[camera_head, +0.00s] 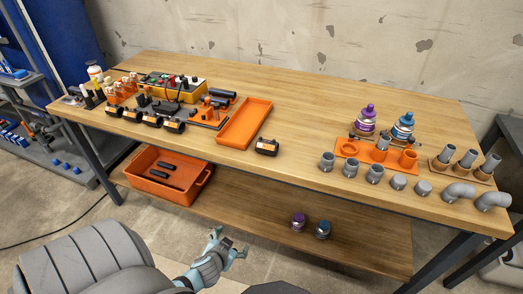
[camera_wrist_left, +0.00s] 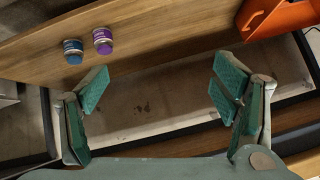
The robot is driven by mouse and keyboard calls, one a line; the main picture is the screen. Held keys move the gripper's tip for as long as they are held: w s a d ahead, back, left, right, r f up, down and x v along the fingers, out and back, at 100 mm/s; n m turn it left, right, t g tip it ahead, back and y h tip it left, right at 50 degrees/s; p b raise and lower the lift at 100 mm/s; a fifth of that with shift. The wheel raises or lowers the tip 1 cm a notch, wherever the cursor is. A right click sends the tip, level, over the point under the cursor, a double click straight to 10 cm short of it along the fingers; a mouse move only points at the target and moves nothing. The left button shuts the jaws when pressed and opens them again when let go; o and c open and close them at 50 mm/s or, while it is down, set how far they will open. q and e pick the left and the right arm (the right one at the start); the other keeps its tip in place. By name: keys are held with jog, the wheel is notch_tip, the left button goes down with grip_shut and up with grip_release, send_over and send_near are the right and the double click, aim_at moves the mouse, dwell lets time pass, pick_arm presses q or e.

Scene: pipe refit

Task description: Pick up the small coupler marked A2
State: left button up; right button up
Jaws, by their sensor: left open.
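Several short grey pipe fittings (camera_head: 351,167) stand in a row near the front edge of the workbench (camera_head: 300,130), right of centre. The ones at the left of the row look like open-topped couplers, but no A2 mark is readable, so I cannot tell which one carries it. My left gripper (camera_head: 228,243) is in front of the bench, lower than its top and well away from the fittings. In the left wrist view its fingers (camera_wrist_left: 160,90) are spread apart with nothing between them. The fittings do not show in that view. My right gripper is not in view.
An orange holder (camera_head: 347,149), grey elbows (camera_head: 457,193) and an upright-pipe stand (camera_head: 440,164) are near the fittings. An orange tray (camera_head: 244,124) lies left. The lower shelf (camera_head: 350,240) holds an orange crate (camera_head: 150,187) and purple (camera_head: 298,221) and blue (camera_head: 322,229) jars.

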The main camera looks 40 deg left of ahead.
pick_arm(q)
jog(key=w+a+r+n+t+y+b, duration=0.15)
jog(key=w+r+t, duration=0.25)
jog(key=w+r, duration=0.4)
jog(key=n+t+b, duration=0.1)
jog(key=t+b, duration=0.2)
jog(key=t, duration=0.1)
send_near(266, 145)
jog(key=shift+y, duration=0.35)
jog(key=x, duration=1)
jog(key=shift+w+d+f, duration=0.1)
jog(key=shift+w+f, duration=0.1)
jog(key=shift+w, duration=0.1)
jog(key=shift+s, duration=0.1)
jog(key=c, duration=1.3)
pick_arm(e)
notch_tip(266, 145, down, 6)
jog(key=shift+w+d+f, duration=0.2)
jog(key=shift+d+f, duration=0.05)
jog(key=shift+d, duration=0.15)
